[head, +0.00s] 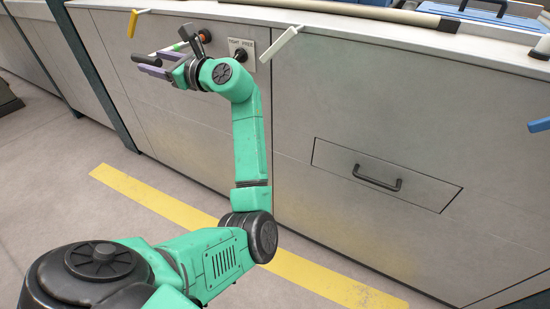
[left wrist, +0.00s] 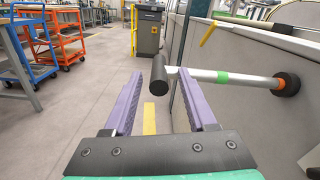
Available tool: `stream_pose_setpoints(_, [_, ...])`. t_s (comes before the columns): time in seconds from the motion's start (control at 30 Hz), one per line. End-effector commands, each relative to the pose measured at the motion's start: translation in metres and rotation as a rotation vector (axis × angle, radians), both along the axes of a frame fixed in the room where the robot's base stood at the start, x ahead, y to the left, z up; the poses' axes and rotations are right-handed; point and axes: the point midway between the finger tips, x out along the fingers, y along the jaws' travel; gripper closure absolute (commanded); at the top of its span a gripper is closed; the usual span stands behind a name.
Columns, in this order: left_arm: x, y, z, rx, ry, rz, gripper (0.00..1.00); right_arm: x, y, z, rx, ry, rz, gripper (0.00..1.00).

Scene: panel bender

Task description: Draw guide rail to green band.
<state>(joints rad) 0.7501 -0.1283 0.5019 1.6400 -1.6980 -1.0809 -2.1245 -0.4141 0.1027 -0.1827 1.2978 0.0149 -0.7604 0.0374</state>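The guide rail (left wrist: 204,75) is a pale rod standing out from the machine's front panel, with a black end grip (left wrist: 158,81). The green band (left wrist: 222,79) is around the rod, between the grip and the dark, orange-ringed collar (left wrist: 287,84) at the panel. In the head view the grip (head: 147,59) and the band (head: 179,46) show beside my left gripper (head: 163,63). In the left wrist view its purple fingers (left wrist: 160,76) are open, with the grip seen between the tips. No hold on it shows, and how far ahead it lies is unclear. My right gripper is not in view.
A pale lever (head: 282,42) stands by a TIGHT/FREE label (head: 241,48). A yellow lever (head: 137,20) is on the panel's left. A drawer with a black handle (head: 377,184) is at right. The floor has a yellow stripe (head: 330,284). Carts (left wrist: 62,43) stand far left.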

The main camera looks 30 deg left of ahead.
Motion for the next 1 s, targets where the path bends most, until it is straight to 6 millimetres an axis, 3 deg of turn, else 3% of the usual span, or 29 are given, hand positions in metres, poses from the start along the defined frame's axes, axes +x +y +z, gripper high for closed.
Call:
stream_pose_setpoints(0.43, [0.005,-0.109,0.000,-0.003,0.000,-0.010,0.43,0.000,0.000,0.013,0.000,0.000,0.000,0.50])
stream_pose_setpoints(0.67, [0.059,-0.111,-0.022,-0.035,-0.058,-0.192,0.43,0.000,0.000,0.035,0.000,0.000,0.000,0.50])
stream_pose_setpoints(1.0, [0.120,-0.129,-0.079,-0.170,-0.148,-0.417,0.43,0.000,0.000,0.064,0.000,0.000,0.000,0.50])
